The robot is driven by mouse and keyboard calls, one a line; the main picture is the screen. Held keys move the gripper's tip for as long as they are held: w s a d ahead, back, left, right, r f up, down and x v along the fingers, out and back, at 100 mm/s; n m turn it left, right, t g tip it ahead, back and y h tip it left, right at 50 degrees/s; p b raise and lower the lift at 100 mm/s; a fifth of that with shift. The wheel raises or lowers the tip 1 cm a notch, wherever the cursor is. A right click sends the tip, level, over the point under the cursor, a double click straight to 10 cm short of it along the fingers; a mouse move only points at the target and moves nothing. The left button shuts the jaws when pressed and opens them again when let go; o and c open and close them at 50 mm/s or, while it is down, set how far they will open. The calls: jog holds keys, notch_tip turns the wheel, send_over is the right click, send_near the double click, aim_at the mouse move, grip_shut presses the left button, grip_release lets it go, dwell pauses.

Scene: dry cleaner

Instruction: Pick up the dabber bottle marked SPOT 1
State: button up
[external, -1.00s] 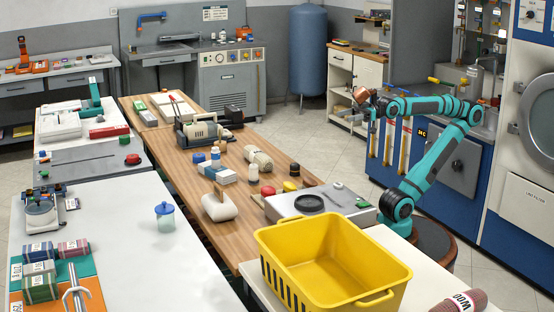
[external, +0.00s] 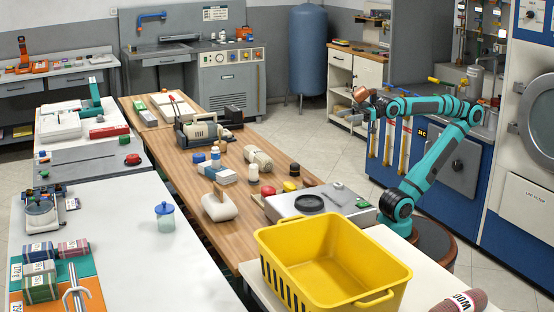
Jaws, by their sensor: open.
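Several small bottles stand on the long wooden table, and their markings are too small to read. A blue-capped bottle (external: 215,154) stands near the middle, a pale bottle (external: 254,174) stands to its right, and a small dark-topped one (external: 294,170) stands farther right. I cannot tell which is the dabber bottle marked SPOT 1. My gripper (external: 360,96) is at the end of the raised teal arm, right of the wooden table and well apart from these bottles. Its fingers are small in this view; it is open, with nothing clearly seen between them.
A yellow crate (external: 385,268) stands at the front. A grey scale-like device (external: 345,205) lies between it and my arm. Red and yellow round tops (external: 290,186), a white roll (external: 258,157) and a white-bodied brush-like item (external: 219,207) crowd the bottles. The white table's middle (external: 125,240) is mostly clear.

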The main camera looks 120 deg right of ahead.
jog(key=shift+o, duration=0.4)
jog(key=n+g+y, duration=0.2)
jog(key=n+g, duration=0.3)
jog(key=g, duration=0.8)
send_over(254, 164)
jog(key=s+d, duration=0.3)
jog(key=s, duration=0.2)
notch_tip(254, 164, down, 10)
jog(key=x, duration=1.1)
jog(key=shift+s+f, duration=0.2)
jog(key=shift+f, duration=0.1)
jog(key=shift+a+x, duration=0.2)
jog(key=shift+x, duration=1.15)
jog(key=shift+a+x, duration=0.15)
jog(key=shift+x, duration=1.2)
jog(key=shift+w+r, duration=0.1)
jog(key=shift+r, duration=0.05)
jog(key=shift+c, duration=0.4)
jog(key=c, duration=1)
